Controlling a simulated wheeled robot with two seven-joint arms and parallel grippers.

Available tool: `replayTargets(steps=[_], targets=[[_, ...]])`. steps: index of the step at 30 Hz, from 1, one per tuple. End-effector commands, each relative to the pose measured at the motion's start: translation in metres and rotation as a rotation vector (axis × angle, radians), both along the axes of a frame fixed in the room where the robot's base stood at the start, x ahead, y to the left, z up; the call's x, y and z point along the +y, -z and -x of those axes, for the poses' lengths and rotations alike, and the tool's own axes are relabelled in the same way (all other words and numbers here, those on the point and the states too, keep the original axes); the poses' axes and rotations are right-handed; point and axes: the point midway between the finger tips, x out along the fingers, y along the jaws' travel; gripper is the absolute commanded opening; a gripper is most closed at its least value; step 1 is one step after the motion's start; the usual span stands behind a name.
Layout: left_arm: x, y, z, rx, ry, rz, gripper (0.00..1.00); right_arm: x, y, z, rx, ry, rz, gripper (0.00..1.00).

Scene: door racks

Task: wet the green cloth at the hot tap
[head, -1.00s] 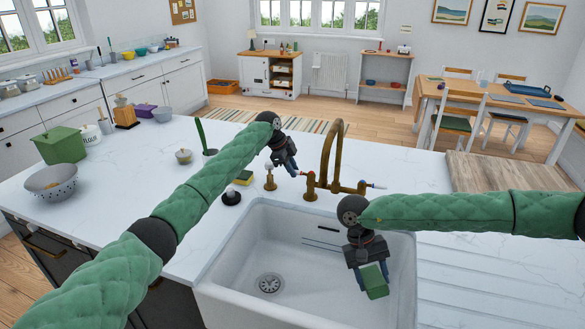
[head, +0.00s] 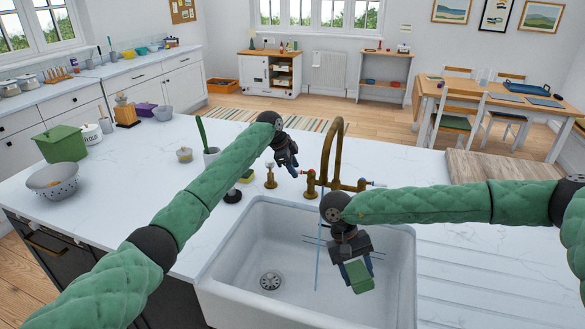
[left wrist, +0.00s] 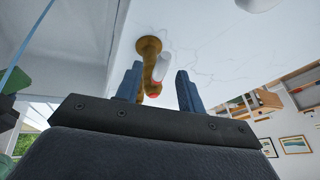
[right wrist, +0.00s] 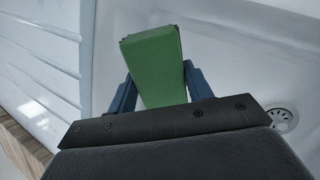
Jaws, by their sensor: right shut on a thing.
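The green cloth (head: 359,277), a folded block, is in my right gripper (head: 355,268), held over the sink basin. The right wrist view shows the cloth (right wrist: 153,62) between both fingers. My left gripper (head: 292,167) is beside the brass tap (head: 336,150), at its left, red-marked hot lever (head: 306,173).
The white sink (head: 235,262) has a drain (head: 270,281) at its bottom left. A brass dispenser (head: 270,178), black stopper (head: 232,196) and sponge (head: 247,177) stand behind the left rim. The ribbed drainboard (head: 475,275) at right is clear.

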Motion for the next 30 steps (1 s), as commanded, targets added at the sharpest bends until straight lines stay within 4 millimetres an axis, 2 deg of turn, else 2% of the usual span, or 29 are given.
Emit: replayTargets(steps=[5, 10, 24, 30], targets=[[0.001, 0.001, 0.000, 0.002, 0.000, -0.001, 0.39, 0.000, 0.002, 0.000, 0.000, 0.000, 0.000, 0.32], [0.007, -0.009, 0.002, 0.000, 0.000, -0.001, 0.39, 0.000, 0.010, 0.000, 0.000, 0.000, 0.000, 0.32], [0.040, -0.086, 0.013, -0.002, 0.000, -0.001, 0.39, 0.000, 0.044, 0.000, 0.000, 0.000, 0.000, 0.32], [0.046, -0.104, 0.016, 0.000, 0.001, 0.000, 0.39, 0.000, 0.048, 0.000, 0.000, 0.000, 0.000, 0.32]])
